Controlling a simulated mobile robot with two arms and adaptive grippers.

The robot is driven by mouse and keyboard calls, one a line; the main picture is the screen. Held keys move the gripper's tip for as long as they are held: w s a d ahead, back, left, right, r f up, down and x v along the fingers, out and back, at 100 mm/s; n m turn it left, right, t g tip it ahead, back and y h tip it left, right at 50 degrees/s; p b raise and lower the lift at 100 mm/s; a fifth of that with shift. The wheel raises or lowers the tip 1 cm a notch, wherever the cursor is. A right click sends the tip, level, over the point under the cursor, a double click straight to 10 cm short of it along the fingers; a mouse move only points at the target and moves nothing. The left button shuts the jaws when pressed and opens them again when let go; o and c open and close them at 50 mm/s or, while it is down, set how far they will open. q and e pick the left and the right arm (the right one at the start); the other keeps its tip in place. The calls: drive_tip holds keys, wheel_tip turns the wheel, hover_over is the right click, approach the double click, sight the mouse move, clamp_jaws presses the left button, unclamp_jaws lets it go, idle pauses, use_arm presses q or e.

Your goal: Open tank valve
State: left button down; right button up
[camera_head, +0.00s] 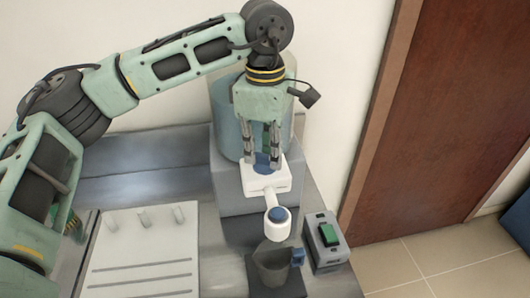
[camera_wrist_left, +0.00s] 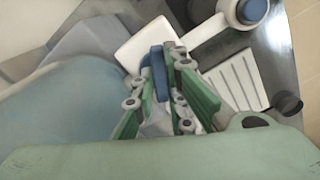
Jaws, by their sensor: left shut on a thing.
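The tank (camera_head: 226,122) is a translucent blue-grey cylinder on a grey block against the wall. It fills the lower left of the left wrist view (camera_wrist_left: 55,125). The valve has a white body (camera_head: 268,180) and a white spout with a round blue cap (camera_head: 278,214). Its blue handle (camera_head: 262,164) is partly hidden by the fingers and shows as an upright blue tab in the left wrist view (camera_wrist_left: 158,70). My left gripper (camera_head: 262,158) points down from above and is shut on the blue handle. My right gripper is not in view.
A beaker (camera_head: 272,266) stands on a dark base below the spout. A grey box with a green switch (camera_head: 329,235) is to its right. A white panel with pegs (camera_head: 140,265) lies at the left. A brown door (camera_head: 450,110) is at the right.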

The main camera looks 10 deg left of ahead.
sight(265, 155)
use_arm(q)
drive_tip(key=shift+r, duration=0.1)
idle(0.4)
drive_tip(key=c, duration=1.8)
unclamp_jaws()
wheel_tip(265, 155, up, 12)
